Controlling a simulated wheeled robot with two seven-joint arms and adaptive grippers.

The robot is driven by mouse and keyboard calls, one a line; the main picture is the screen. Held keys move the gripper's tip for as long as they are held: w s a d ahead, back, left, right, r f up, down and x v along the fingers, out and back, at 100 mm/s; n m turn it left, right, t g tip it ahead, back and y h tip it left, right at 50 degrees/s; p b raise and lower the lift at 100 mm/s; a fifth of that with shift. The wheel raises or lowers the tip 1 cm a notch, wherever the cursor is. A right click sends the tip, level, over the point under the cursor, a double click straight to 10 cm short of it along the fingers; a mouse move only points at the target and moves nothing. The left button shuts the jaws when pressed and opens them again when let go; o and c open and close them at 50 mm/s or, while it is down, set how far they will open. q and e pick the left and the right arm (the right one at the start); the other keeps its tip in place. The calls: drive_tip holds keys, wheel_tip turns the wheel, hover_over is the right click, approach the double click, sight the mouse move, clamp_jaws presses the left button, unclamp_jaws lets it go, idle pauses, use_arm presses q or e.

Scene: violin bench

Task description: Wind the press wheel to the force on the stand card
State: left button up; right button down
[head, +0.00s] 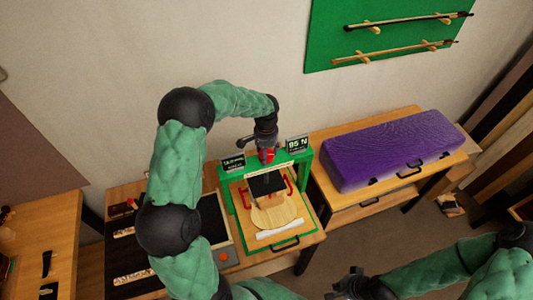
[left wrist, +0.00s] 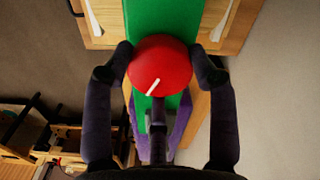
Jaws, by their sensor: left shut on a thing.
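The red press wheel (left wrist: 162,62) sits on top of the green press frame (left wrist: 150,15). Its white mark points down and slightly left in the left wrist view. My left gripper (left wrist: 162,66) is shut on the wheel, one finger at each side. In the head view the wheel (head: 267,155) shows as a bit of red below my left gripper (head: 266,149). The stand card (head: 297,145) at the frame's right reads 95 N. A dark display (head: 233,162) stands at its left; its text is too small to read. My right gripper (head: 348,286) is low in the picture, away from the press.
A pale round-ended wooden plate (head: 276,215) lies under the press, with a white strip (head: 280,229) in front. A purple case (head: 392,150) lies on the bench at right. A dark tool tray (head: 209,215) is at left. Bows hang on a green board (head: 385,12).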

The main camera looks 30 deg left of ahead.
use_arm(q)
drive_tip(key=shift+s+d+f, duration=0.1)
drive_tip(key=shift+s+f, duration=0.2)
drive_tip(key=o, duration=1.1)
drive_tip(key=shift+o, duration=0.2)
drive_tip(key=shift+w+r, duration=0.1)
drive_tip(key=shift+r, duration=0.05)
drive_tip(key=shift+w+r, duration=0.15)
drive_tip(key=shift+r, duration=0.4)
wheel_tip(320, 180, up, 11)
